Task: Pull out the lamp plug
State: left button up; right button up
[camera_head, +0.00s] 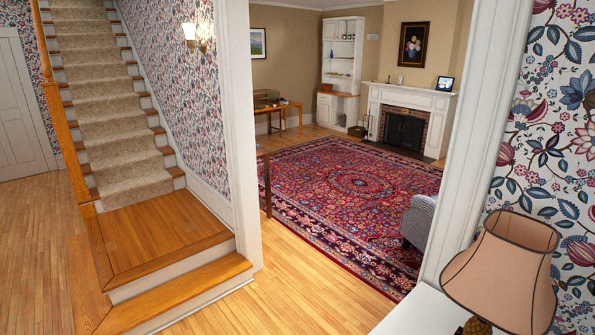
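A table lamp with a pinkish-tan shade (503,272) stands at the bottom right. Its patterned base (468,290) shows partly below the shade, and the rest is cut off by the frame edge. The lamp stands on or by a white surface (425,308). No plug, cord or wall socket can be made out. Neither of my grippers is in view.
A carpeted staircase (110,115) with wooden lower steps (190,285) rises at the left. A white-framed opening leads to a room with a red patterned rug (345,195), a grey armchair (418,222) and a fireplace (403,132). The wooden floor (295,295) in the opening is clear.

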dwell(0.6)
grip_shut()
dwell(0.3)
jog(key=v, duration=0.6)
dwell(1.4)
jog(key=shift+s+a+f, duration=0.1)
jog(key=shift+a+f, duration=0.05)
